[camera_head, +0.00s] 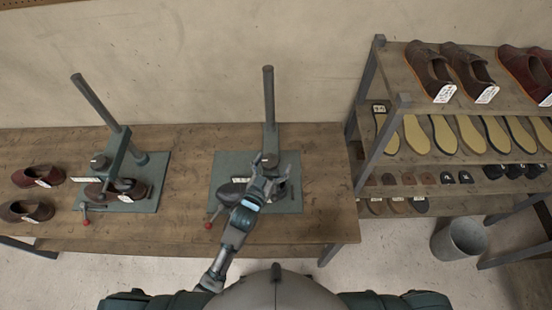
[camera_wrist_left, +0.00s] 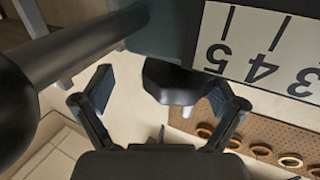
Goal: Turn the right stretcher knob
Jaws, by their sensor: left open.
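The right stretcher (camera_head: 222,172) is a grey-green base plate with a tall post on the wooden table. My left gripper (camera_head: 273,170) is over it, with its two fingers apart. In the left wrist view my left gripper (camera_wrist_left: 165,98) is open, and a dark knob (camera_wrist_left: 178,80) is between its fingers, nearer the right finger. I cannot tell whether either finger touches it. A pale scale strip (camera_wrist_left: 262,48) with upside-down numbers is beside the knob. My arm hides part of the stretcher and the shoe on it in the head view. My right gripper is out of view.
The left stretcher (camera_head: 152,190) holds a brown shoe. Two loose shoes (camera_head: 38,177) lie at the table's left end. A red-tipped lever (camera_head: 209,224) sticks out at the right stretcher's front. A shelf (camera_head: 400,105) of shoes and soles and a bin (camera_head: 460,240) stand right.

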